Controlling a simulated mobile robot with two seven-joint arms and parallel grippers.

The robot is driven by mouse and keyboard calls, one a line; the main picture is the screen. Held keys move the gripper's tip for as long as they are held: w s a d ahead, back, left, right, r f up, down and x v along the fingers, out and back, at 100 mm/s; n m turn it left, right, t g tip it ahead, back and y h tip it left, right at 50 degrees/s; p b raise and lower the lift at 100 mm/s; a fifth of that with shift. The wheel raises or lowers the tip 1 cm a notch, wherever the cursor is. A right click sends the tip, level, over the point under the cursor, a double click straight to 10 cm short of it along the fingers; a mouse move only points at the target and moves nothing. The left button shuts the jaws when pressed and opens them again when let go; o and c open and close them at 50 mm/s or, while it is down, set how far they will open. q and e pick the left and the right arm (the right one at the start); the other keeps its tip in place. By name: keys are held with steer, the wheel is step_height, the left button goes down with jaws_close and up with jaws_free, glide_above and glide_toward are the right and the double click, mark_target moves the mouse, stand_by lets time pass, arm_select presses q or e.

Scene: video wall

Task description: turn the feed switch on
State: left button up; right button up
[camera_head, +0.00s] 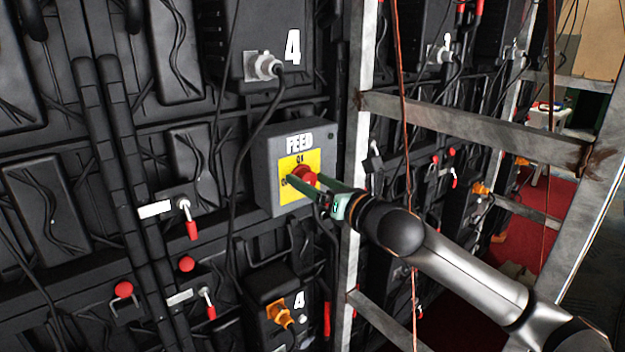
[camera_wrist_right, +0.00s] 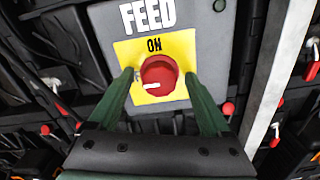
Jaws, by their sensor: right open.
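The feed switch is a red round knob (camera_head: 304,175) on a yellow plate (camera_head: 289,164), set in a grey box marked FEED (camera_head: 263,178). In the right wrist view the red knob (camera_wrist_right: 158,77) shows below the word ON, with a white mark on its face pointing to the left. My right gripper (camera_head: 305,184) comes in from the right and is at the knob. In the right wrist view its two green fingers (camera_wrist_right: 158,84) are open, one on each side of the knob. I cannot tell whether they touch it. My left gripper is not in view.
A metal ladder-like frame (camera_head: 440,115) stands just right of the box, and my right arm passes in front of it. A black cable (camera_head: 246,150) hangs left of the box. Small red-tipped levers (camera_head: 190,220) and plugs (camera_head: 280,314) stick out of the black wall.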

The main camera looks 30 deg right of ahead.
jaws_close()
stand_by(0.8)
